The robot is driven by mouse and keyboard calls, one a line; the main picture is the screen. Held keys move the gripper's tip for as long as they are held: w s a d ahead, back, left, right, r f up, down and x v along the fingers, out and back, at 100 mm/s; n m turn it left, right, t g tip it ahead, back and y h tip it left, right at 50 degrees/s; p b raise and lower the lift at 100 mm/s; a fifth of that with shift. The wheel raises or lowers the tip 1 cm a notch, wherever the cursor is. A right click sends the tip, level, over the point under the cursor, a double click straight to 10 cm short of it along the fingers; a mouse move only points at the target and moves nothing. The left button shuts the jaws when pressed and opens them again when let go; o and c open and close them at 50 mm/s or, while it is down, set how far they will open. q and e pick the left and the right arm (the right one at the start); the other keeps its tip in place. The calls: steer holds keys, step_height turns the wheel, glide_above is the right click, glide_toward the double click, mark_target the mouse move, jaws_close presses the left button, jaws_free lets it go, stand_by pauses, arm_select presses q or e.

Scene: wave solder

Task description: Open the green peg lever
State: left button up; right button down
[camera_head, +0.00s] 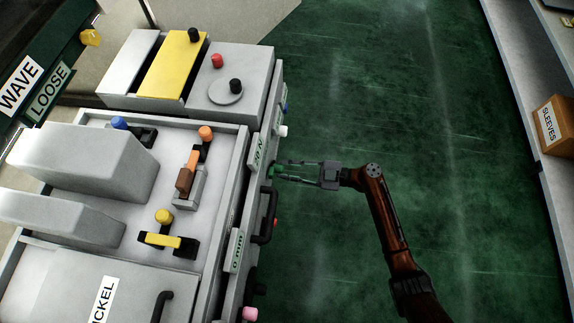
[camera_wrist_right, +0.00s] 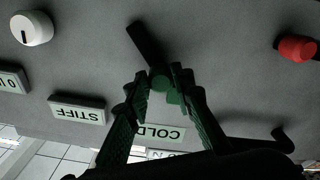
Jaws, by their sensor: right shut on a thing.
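The green peg lever (camera_wrist_right: 161,81) is on the grey front panel of the machine. In the right wrist view its green knob is between my fingertips, and a dark bar (camera_wrist_right: 143,41) slants up and left from it. My right gripper (camera_wrist_right: 163,90) is shut on the green knob, with a finger on each side. In the head view my right gripper (camera_head: 278,171) reaches the machine's side from the right, and the green knob is a small patch at its tips. My left gripper is not in view.
Near the lever are a white knob (camera_wrist_right: 31,28), a red knob (camera_wrist_right: 296,48), a STIFF label (camera_wrist_right: 77,110) and a partly hidden COLD label (camera_wrist_right: 172,132). A black handle (camera_head: 266,215) juts out just below my gripper. Green floor (camera_head: 340,80) to the right is clear.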

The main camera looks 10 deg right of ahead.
steer(key=shift+s+f+n, duration=0.25)
steer(key=shift+n, duration=0.35)
steer(key=c, duration=1.7)
jaws_free()
steer(key=shift+o, duration=0.2)
steer(key=v, duration=1.2)
